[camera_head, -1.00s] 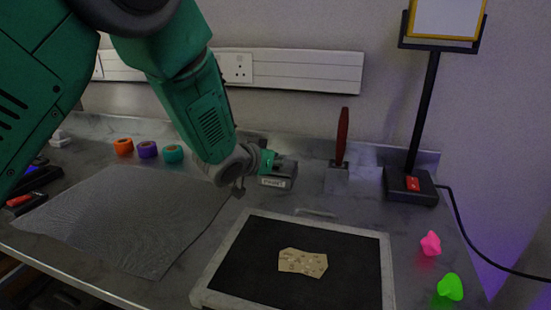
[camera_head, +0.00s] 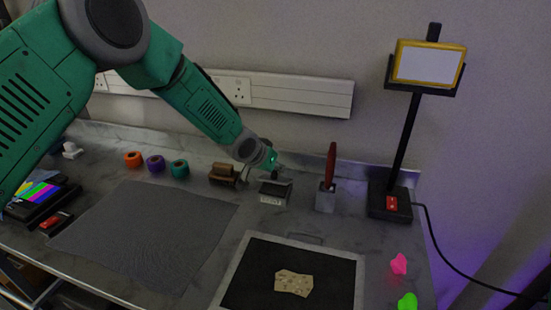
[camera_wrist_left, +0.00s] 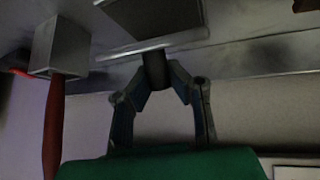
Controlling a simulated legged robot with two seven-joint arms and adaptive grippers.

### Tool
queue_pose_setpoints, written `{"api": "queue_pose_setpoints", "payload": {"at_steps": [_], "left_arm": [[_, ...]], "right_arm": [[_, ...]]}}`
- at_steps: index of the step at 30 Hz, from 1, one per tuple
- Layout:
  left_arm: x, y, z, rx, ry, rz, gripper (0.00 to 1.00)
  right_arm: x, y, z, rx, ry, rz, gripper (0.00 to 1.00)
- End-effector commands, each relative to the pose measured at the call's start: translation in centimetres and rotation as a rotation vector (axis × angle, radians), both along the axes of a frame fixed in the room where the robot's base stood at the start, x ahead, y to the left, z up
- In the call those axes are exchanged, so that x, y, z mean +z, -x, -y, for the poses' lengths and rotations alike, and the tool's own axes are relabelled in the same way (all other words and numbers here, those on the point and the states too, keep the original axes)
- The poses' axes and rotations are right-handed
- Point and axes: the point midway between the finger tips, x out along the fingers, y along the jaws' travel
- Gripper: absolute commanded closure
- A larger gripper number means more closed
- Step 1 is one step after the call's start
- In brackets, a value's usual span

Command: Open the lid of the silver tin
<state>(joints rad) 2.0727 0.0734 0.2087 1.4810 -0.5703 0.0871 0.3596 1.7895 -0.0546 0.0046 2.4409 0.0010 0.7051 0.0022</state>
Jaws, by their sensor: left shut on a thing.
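The silver tin (camera_head: 272,197) is a small grey box with a pale label on its front, near the back of the bench. Its lid (camera_head: 281,181) appears raised at a tilt above the body, still at the tin. My left gripper (camera_head: 275,168) is at the top rear of the tin. In the left wrist view my left gripper (camera_wrist_left: 155,75) is shut on a dark tab at the edge of the lid (camera_wrist_left: 150,45), with the tin (camera_wrist_left: 158,16) beyond it. The inside of the tin is hidden. My right gripper is not in view.
A red-handled tool stands in a grey block (camera_head: 326,198) just right of the tin. A brown object (camera_head: 223,174) is close on the left, then several tape rolls (camera_head: 179,169). The grey mat (camera_head: 150,230) is bare.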

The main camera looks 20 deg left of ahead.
Motion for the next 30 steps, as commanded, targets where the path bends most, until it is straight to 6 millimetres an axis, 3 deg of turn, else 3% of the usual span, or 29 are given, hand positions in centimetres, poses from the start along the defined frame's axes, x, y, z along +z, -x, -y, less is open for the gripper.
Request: {"api": "queue_pose_setpoints", "payload": {"at_steps": [1,9,27,30], "left_arm": [[0.4,-0.1,-0.1,0.004,0.004,-0.024,1.00],[0.5,-0.7,-0.1,0.002,0.001,-0.108,1.00],[0.5,-0.9,-0.1,0.002,0.000,-0.139,1.00],[0.5,-0.9,-0.1,0.002,0.000,-0.139,0.63]], "right_arm": [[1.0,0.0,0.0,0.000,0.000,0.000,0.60],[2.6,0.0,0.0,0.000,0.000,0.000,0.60],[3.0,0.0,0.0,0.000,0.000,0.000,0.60],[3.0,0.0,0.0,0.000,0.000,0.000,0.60]]}}
